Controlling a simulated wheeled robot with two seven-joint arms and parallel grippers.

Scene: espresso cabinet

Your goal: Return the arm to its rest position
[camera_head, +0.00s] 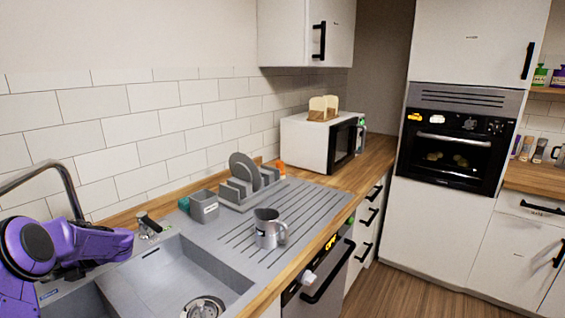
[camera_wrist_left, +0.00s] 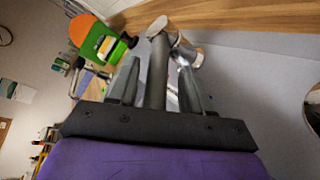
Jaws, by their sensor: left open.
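My left arm (camera_head: 95,243), purple, reaches in from the left over the sink, beside the curved grey tap (camera_head: 62,180). Its fingers cannot be made out in the head view. In the left wrist view my left gripper (camera_wrist_left: 158,72) is open, its two grey fingers apart. A dark grey post (camera_wrist_left: 157,75) with a shiny metal top shows between them, probably part of the tap. I cannot tell whether it touches the fingers. My right gripper is in neither view.
The sink (camera_head: 170,272) lies in front of the arm. A short metal handle (camera_head: 148,225) stands at its back edge. A metal jug (camera_head: 268,230) stands on the drainboard, near a grey plate rack (camera_head: 252,190). A white microwave (camera_head: 318,143) is farther back.

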